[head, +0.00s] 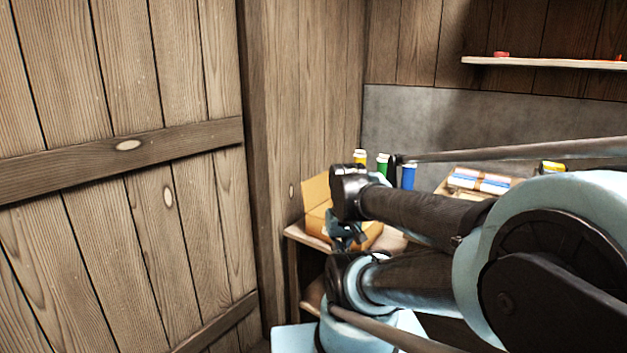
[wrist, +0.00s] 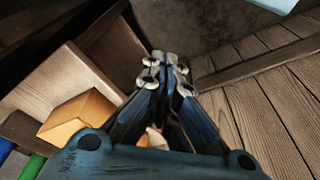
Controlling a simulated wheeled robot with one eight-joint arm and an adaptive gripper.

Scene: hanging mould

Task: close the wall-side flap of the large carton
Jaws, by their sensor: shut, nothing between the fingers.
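The open orange-brown carton (head: 316,222) stands on a wooden shelf beside the plank wall in the head view. One flap (head: 316,190) stands up on its left, wall side. My arm hides much of the carton's right part. My gripper (head: 345,238) is in front of the carton; whether it touches it cannot be told. In the wrist view my gripper (wrist: 165,62) has its fingers together and empty. An orange-brown cardboard shape (wrist: 77,118) lies left of the fingers there; which part of the carton it is, I cannot tell.
Yellow, green and blue bottles (head: 408,177) stand behind the carton. A tray of packets (head: 480,182) lies to the right. The wooden shelf (head: 300,236) ends near the plank wall (head: 275,120). A higher shelf (head: 540,63) is at upper right.

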